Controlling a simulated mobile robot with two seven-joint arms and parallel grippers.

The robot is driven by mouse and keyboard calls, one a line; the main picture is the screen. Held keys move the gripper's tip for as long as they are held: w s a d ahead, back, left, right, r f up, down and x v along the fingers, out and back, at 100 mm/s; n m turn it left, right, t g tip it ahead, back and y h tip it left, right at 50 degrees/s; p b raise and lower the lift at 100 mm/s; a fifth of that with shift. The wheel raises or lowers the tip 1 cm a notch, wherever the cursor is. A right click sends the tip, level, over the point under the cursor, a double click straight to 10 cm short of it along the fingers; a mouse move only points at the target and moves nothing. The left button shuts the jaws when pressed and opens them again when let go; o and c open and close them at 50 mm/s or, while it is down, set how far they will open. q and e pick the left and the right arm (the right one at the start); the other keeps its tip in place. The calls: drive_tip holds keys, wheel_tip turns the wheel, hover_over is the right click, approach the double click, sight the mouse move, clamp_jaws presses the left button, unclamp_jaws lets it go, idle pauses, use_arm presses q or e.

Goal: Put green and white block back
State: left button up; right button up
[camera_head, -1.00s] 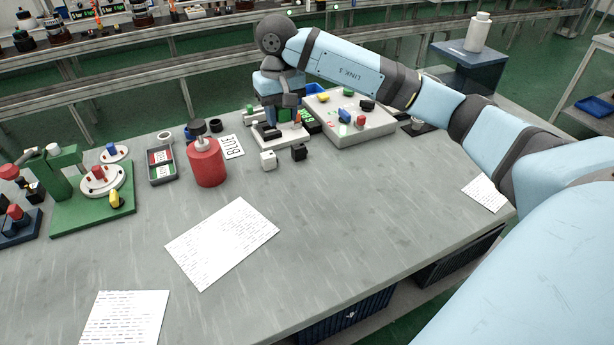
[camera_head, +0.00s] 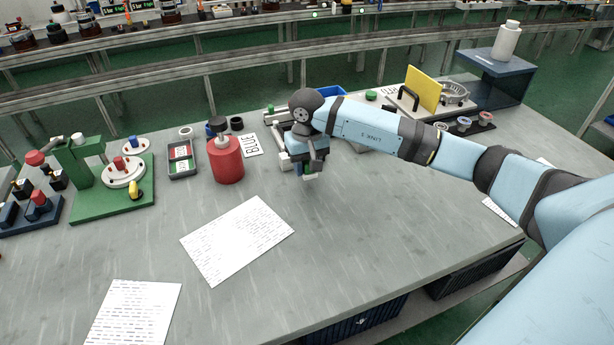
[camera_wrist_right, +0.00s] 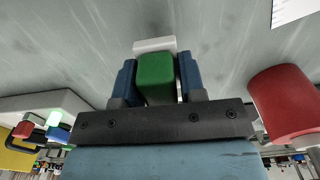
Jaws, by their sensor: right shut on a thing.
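My right gripper (camera_head: 306,165) hangs over the table (camera_head: 340,235), pointing down, to the right of the red cylinder. In the right wrist view my right gripper (camera_wrist_right: 157,80) is shut, with its blue fingers on both sides of the green and white block. The block's green part (camera_wrist_right: 155,76) lies between the fingers and its white part (camera_wrist_right: 155,44) sticks out past the tips. My left gripper is not in view.
The red cylinder (camera_head: 227,162) stands left of my right gripper, by the BLUE card (camera_head: 253,146). A dark tray (camera_head: 182,160) and green fixture (camera_head: 110,195) stand farther left. A yellow panel (camera_head: 423,90) stands at the back right. The front tabletop holds paper sheets (camera_head: 238,240).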

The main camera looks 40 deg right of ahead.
sight(307, 184)
drive_tip(key=shift+f, duration=2.25)
drive_tip(key=o, duration=1)
drive_tip(key=shift+r, duration=0.1)
drive_tip(key=shift+r, duration=0.25)
wheel_tip(307, 184, up, 12)
drive_tip(key=shift+f, duration=0.1)
